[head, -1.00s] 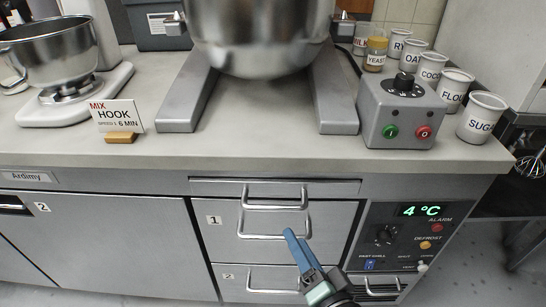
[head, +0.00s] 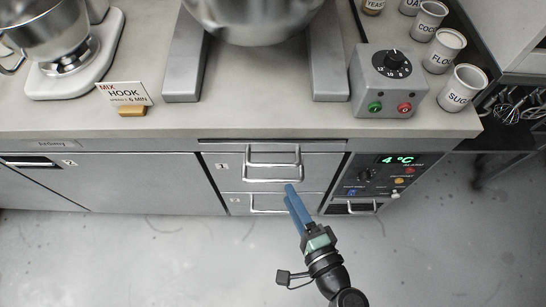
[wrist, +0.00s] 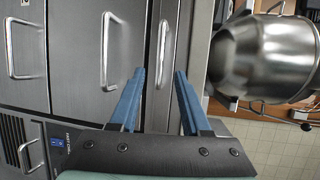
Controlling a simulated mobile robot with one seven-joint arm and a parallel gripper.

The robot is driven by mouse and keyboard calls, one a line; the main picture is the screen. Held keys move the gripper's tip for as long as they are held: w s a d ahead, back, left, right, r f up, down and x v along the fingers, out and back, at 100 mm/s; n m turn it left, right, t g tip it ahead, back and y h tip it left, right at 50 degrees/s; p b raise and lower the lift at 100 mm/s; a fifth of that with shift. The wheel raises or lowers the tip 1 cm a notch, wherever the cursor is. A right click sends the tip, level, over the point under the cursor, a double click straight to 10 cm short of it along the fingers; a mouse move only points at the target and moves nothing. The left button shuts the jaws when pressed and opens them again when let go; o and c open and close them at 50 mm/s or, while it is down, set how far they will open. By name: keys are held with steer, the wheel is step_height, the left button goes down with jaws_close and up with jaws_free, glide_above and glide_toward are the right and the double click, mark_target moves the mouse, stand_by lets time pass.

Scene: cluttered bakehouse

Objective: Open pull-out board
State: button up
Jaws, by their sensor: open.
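The pull-out board (head: 225,146) is a thin grey front just under the worktop, above drawer 1 (head: 225,172). It looks shut, and its bar handle (head: 273,164) hangs down in front of drawer 1. In the wrist view, turned sideways, the board (wrist: 174,30) is the narrow strip beside the worktop edge, with its handle (wrist: 163,55). My gripper (head: 290,192) has blue fingers and is open and empty, in front of the drawers. In the wrist view my gripper (wrist: 159,72) has its fingertips on either side of the board handle's line, apparently short of it.
Drawer 1's handle (head: 272,180) lies close below the board's handle; drawer 2's handle (head: 268,208) is lower. A control panel (head: 378,178) is at the right. A mixer bowl (head: 255,20), switch box (head: 390,85) and hook sign (head: 124,94) stand on the worktop. The floor in front is clear.

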mark_target(273, 164)
steer(key=x, duration=1)
steer(key=shift+w+a+f, duration=0.1)
steer(key=shift+w+a, duration=0.05)
steer(key=shift+w, duration=0.15)
jaws_close()
stand_by(0.9)
